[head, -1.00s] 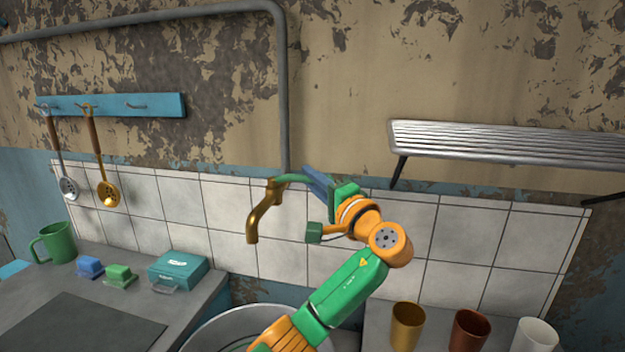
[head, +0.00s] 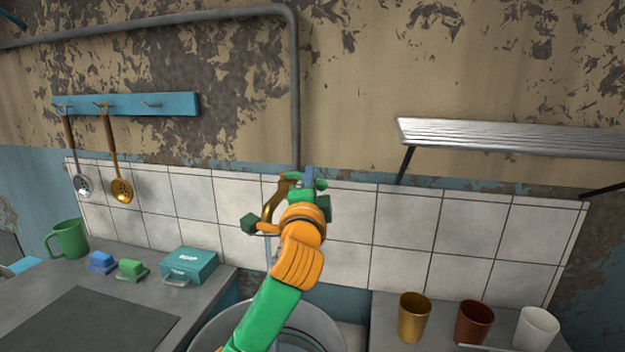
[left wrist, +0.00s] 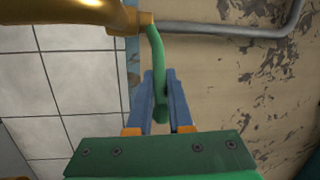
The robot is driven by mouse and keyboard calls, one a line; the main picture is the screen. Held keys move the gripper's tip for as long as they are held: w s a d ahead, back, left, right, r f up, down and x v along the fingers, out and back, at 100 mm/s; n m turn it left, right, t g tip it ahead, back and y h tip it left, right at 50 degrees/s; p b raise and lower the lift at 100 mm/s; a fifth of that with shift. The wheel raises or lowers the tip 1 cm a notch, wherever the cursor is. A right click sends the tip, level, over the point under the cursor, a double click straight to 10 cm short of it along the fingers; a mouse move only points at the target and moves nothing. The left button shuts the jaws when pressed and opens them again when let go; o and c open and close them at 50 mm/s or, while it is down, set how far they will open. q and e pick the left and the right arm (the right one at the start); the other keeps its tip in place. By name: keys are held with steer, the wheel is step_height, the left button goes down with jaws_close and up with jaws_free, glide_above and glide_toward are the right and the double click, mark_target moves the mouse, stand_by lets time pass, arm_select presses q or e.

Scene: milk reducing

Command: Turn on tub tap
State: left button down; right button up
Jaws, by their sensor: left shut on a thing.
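The brass tap (head: 270,206) sticks out from the tiled wall above the round metal tub (head: 334,325), partly hidden by my arm. My left gripper (head: 309,178) is at the tap's top. In the left wrist view, its blue fingers (left wrist: 159,85) are shut on the green tap handle (left wrist: 157,60), whose lower end lies between them. The brass tap body (left wrist: 80,12) shows at the top left there. A thin pale vertical streak, like running water, shows below the spout in the head view. My right gripper is not in view.
A soap box (head: 190,265), sponges and a green mug (head: 68,240) stand on the left counter. Several cups, including a gold one (head: 413,318), stand at the right. A metal rack (head: 500,135) juts from the wall. Utensils hang at the left.

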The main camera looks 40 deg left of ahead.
arm_select(q)
steer(key=shift+s+a+m+t+h, duration=0.15)
steer(key=shift+s+m+t+h, duration=0.4)
steer(key=shift+m+t+h, duration=0.4)
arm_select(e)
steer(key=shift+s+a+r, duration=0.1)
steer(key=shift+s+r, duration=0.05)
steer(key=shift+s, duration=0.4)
arm_select(q)
steer(key=shift+h, duration=0.25)
steer(key=c, duration=0.8)
jaws_free()
steer(key=shift+s, duration=0.1)
steer(key=shift+c, duration=0.2)
steer(key=b+v, duration=0.1)
steer(key=v, duration=0.6)
steer(key=shift+b, duration=0.4)
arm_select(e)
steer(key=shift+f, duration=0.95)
